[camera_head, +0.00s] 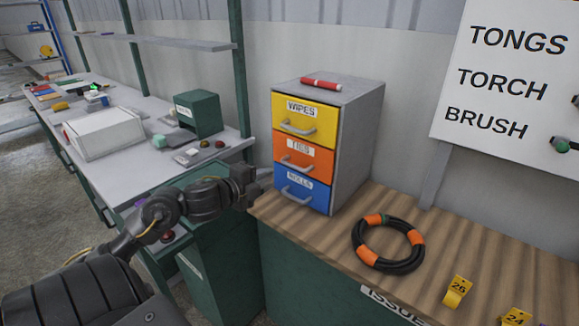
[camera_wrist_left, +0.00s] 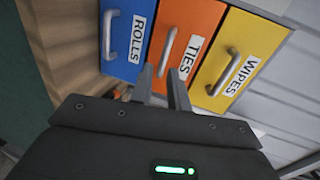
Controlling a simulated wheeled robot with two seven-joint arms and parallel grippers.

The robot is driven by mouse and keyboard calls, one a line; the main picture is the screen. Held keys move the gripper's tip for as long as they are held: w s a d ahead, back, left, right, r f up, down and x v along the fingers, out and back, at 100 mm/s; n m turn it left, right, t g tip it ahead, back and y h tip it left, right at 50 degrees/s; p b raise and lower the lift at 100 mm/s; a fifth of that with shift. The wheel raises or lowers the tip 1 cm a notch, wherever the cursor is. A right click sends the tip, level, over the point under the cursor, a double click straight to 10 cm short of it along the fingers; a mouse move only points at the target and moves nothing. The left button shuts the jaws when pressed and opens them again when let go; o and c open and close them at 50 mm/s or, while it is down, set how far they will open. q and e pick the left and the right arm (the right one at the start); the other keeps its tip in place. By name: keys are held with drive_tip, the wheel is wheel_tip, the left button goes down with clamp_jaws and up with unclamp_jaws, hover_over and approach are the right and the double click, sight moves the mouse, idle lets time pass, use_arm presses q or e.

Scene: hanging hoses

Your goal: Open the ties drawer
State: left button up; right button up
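A small grey cabinet (camera_head: 357,140) stands on the wooden counter with a yellow WIPES, an orange TIES and a blue ROLLS drawer, top to bottom. The orange ties drawer (camera_head: 303,158) is shut; its grey handle (camera_head: 299,163) also shows in the left wrist view (camera_wrist_left: 167,52). My left gripper (camera_head: 267,174) is just left of the cabinet at about the height of the lower drawers. In the wrist view its two fingers (camera_wrist_left: 160,80) are apart and point at the ties drawer, with nothing between them. They look short of the handle. My right gripper is not in view.
A red marker (camera_head: 321,84) lies on the cabinet. A black hose coil with orange bands (camera_head: 388,244) and yellow number tags (camera_head: 457,291) lie on the counter (camera_head: 500,245). A grey bench with a white box (camera_head: 103,133) and green box (camera_head: 199,113) stands left. A lettered board hangs right.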

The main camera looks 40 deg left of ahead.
sight(288, 165)
use_arm(q)
drive_tip(key=shift+m, duration=0.3)
drive_tip(key=x, duration=0.7)
drive_tip(key=r+x, duration=0.1)
drive_tip(key=x, duration=0.2)
drive_tip(key=shift+w+p, duration=0.3)
drive_tip(key=shift+w, duration=0.25)
clamp_jaws()
